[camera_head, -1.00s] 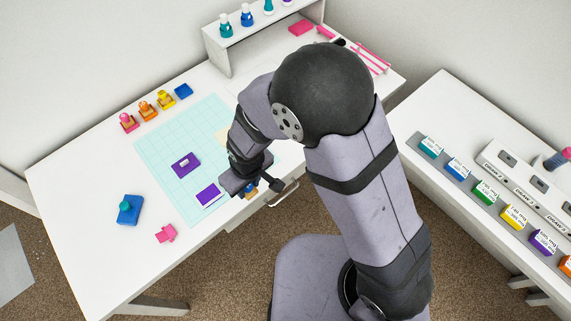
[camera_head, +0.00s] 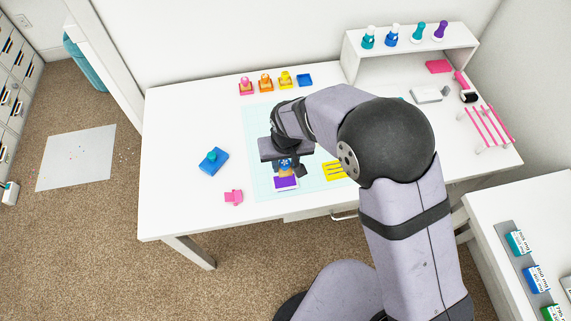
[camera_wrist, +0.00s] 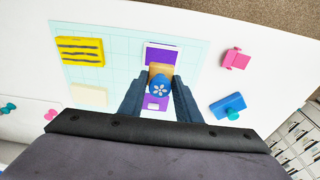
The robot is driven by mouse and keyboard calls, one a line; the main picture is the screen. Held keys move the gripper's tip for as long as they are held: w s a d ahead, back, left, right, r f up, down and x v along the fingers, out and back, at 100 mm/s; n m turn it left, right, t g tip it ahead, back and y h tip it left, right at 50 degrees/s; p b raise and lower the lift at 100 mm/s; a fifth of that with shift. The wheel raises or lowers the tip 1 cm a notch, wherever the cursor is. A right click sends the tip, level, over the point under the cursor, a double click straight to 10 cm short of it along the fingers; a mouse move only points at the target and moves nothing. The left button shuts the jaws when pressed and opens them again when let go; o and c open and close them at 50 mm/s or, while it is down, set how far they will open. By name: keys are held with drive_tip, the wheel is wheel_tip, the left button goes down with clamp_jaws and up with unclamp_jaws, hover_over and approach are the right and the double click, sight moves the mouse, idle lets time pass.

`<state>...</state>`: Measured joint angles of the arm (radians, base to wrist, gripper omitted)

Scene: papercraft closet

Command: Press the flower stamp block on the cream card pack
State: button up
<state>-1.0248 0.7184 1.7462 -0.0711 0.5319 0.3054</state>
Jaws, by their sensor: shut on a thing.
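My gripper (camera_wrist: 159,92) is shut on the flower stamp block (camera_wrist: 159,84), a tan block with a round blue top bearing a white flower. The block also shows under my gripper (camera_head: 286,168) in the head view. It is over the mat, in front of a purple-and-white card (camera_wrist: 162,54) in the wrist view; whether it touches anything below, I cannot tell. The cream card pack (camera_wrist: 89,95) lies flat on the mat, left of my gripper in the wrist view, apart from the block. My arm hides it in the head view.
A purple pack (camera_wrist: 156,103) lies partly between my fingers in the wrist view. A yellow striped pack (camera_head: 333,171) is on the mat. A blue block (camera_head: 213,161) and a pink piece (camera_head: 233,197) stand left. Several stamps (camera_head: 265,82) line the back. A shelf (camera_head: 408,42) stands behind.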

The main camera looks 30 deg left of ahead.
sight(285, 172)
idle(0.3)
drive_tip(key=shift+f+b, duration=1.55)
drive_tip(key=shift+f, duration=0.8)
drive_tip(key=shift+s+d+f+b, duration=0.1)
drive_tip(key=shift+f+b, duration=0.35)
drive_tip(key=shift+f, duration=0.35)
idle(0.5)
drive_tip(key=shift+r, duration=0.1)
drive_tip(key=shift+r+p, duration=0.6)
drive_tip(key=shift+r, duration=0.05)
drive_tip(key=shift+f+b, duration=0.3)
drive_tip(key=shift+f, duration=0.25)
idle(1.7)
drive_tip(key=shift+r+p, duration=0.4)
drive_tip(key=shift+r, duration=0.15)
drive_tip(key=shift+f, duration=0.3)
